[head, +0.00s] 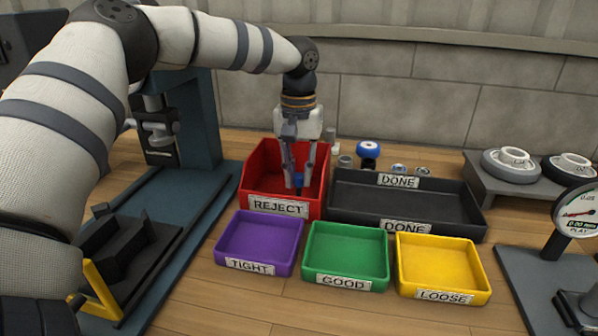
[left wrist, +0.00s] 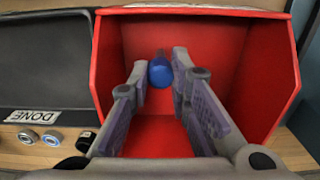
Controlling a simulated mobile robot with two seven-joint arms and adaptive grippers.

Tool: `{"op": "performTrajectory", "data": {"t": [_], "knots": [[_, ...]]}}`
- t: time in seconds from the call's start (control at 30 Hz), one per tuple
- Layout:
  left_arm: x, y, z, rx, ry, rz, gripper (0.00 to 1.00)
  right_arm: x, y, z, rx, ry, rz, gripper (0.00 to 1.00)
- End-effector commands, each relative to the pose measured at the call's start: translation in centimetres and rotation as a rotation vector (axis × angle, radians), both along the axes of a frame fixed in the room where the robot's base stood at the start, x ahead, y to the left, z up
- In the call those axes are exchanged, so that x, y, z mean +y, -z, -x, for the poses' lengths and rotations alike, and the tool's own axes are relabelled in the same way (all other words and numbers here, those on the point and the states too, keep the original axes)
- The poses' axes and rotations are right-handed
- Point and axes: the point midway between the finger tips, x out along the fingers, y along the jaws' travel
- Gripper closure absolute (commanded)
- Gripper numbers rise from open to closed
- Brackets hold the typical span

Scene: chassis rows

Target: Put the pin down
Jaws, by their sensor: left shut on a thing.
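My left gripper (head: 298,187) reaches down into the red bin labelled REJECT (head: 263,160). It is shut on a blue pin (head: 299,180), held between the fingertips. In the left wrist view, the rounded blue end of the pin (left wrist: 160,73) shows between the two fingers, against the red walls of the bin (left wrist: 245,75). The fingers hide part of the pin, and I cannot tell whether it touches the bin floor. My right gripper is not in view.
A black DONE tray (head: 400,206) stands right of the red bin. Purple TIGHT (head: 258,240), green GOOD (head: 346,252) and yellow LOOSE (head: 440,262) trays stand in front, empty. A blue-topped part (head: 368,149) stands behind. A dial gauge (head: 577,213) is at the right.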

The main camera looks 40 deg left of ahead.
Motion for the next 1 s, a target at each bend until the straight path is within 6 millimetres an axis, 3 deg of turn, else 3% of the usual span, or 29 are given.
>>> {"op": "performTrajectory", "data": {"t": [0.1, 0.13, 0.2, 0.23, 0.57, 1.0], "knots": [[0.0, 0.3, 0.0, 0.001, 0.000, 0.000, 1.00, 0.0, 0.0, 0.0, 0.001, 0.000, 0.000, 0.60], [0.0, 0.3, 0.0, 0.001, 0.000, 0.000, 0.80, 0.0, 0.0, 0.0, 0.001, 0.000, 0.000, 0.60], [0.0, 0.3, 0.0, 0.001, 0.000, 0.000, 0.64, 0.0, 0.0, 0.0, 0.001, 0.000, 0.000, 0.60], [0.0, 0.3, 0.0, 0.001, 0.000, 0.000, 0.62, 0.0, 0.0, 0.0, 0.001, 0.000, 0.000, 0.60], [0.0, -0.3, 0.0, -0.002, 0.000, -0.001, 0.62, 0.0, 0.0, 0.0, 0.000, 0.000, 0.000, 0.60], [0.0, -10.6, -0.1, 0.000, -0.001, -0.001, 0.62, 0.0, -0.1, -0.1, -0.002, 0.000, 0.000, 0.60]]}}
